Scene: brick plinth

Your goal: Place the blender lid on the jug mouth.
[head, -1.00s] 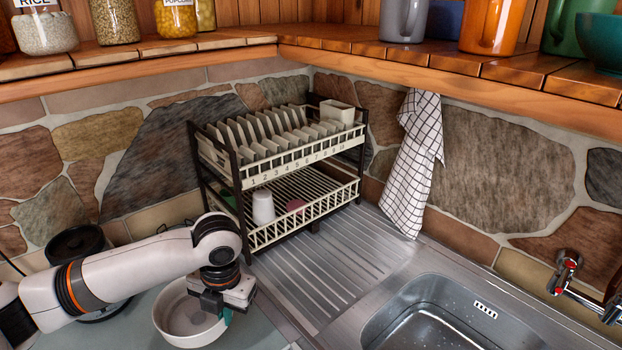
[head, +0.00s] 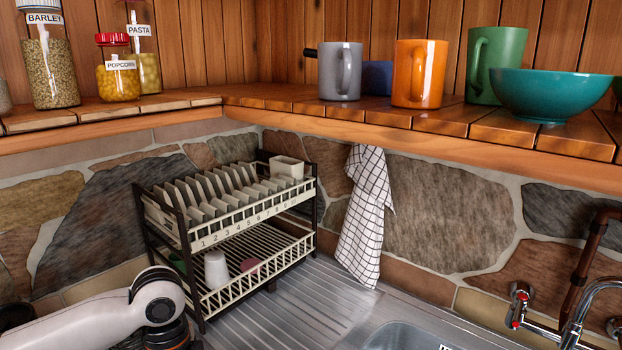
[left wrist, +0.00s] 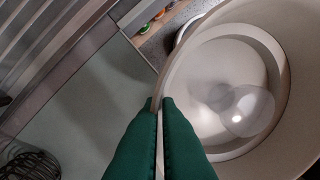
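A wide white bowl (left wrist: 215,150) fills the right of the left wrist view. A clear, rounded piece (left wrist: 250,112) shows inside it; I cannot tell whether it is the blender lid or a reflection. My left gripper (left wrist: 161,104) has its green fingers close together on the bowl's near wall, with the thin rim running between them. In the head view only my left arm shows at the lower left; its gripper and the bowl are below the picture. I cannot make out a blender jug in either view. My right gripper is not in view.
A two-tier dish rack (head: 232,232) with plates and a white cup (head: 216,269) stands in the corner. The steel sink (head: 400,338) and tap (head: 580,318) are at the lower right. A wooden shelf (head: 440,121) above holds mugs, a teal bowl (head: 552,95) and jars.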

